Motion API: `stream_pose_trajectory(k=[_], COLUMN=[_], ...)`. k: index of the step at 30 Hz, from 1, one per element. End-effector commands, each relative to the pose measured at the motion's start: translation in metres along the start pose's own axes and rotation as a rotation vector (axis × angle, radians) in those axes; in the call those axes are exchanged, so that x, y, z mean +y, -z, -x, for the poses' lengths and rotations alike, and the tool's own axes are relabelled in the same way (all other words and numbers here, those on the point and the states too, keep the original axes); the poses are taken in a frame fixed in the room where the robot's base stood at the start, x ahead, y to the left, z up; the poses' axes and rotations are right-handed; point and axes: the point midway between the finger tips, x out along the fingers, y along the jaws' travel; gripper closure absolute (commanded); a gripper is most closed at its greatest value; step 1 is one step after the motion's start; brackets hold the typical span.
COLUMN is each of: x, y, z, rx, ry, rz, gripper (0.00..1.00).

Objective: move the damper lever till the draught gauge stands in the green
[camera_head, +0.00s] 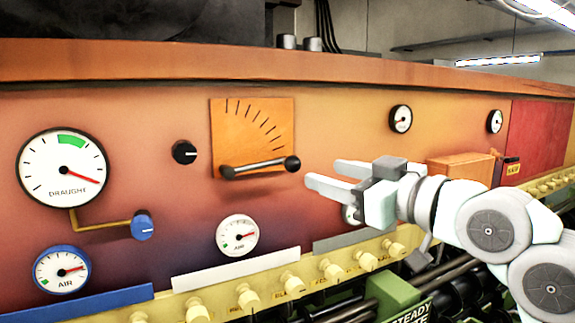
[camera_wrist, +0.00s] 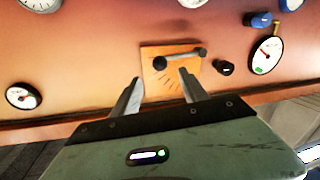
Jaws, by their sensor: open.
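My gripper (camera_head: 322,172) is open and empty, just right of the knob. In the wrist view, the lever (camera_wrist: 182,58) shows upside down beyond my gripper (camera_wrist: 160,76), its knob lying between the fingertips in the picture. I see no contact.
A black knob (camera_head: 184,152) sits left of the plate. A blue knob (camera_head: 142,226) on a brass pipe and a blue air gauge (camera_head: 62,270) are lower left. A white air gauge (camera_head: 237,235) is below the lever. Cream valve knobs (camera_head: 248,297) jut out along the bottom ledge.

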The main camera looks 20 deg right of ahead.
Motion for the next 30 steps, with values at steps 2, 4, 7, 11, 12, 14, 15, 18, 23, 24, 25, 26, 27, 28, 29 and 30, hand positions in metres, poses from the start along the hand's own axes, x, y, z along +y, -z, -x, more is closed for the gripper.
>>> stream_pose_trajectory(k=[2, 4, 7, 11, 12, 14, 15, 18, 23, 24, 25, 26, 27, 28, 29, 30], x=[-0.001, -0.001, -0.001, -0.001, 0.0, -0.001, -0.001, 0.0, 0.0, 0.0, 0.0, 0.0, 0.0, 0.0, 0.0, 0.0], y=[0.002, 0.003, 0.004, 0.004, 0.004, 0.004, 0.003, 0.003, 0.001, 0.001, 0.001, 0.001, 0.001, 0.001, 0.001, 0.001], z=[-0.008, -0.018, -0.038, -0.064, -0.07, -0.08, -0.086, -0.097, -0.106, -0.106, -0.106, -0.106, -0.106, -0.106, -0.106, -0.106], rx=[-0.001, 0.0, 0.002, 0.003, 0.002, 0.002, 0.001, 0.002, 0.003, 0.003, 0.003, 0.003, 0.003, 0.003, 0.003, 0.003], ry=[0.004, 0.004, 0.004, 0.004, 0.003, 0.004, 0.003, 0.002, 0.0, -0.001, -0.001, -0.001, -0.001, -0.001, -0.001, -0.001], rz=[-0.002, -0.003, -0.005, -0.007, -0.005, -0.005, -0.004, -0.004, -0.002, -0.002, -0.002, -0.002, -0.002, -0.002, -0.002, -0.002], gripper=[0.48, 0.48, 0.48, 0.48, 0.48, 0.48, 0.48, 0.48, 0.48, 0.48, 0.48, 0.48, 0.48, 0.48, 0.48, 0.48])
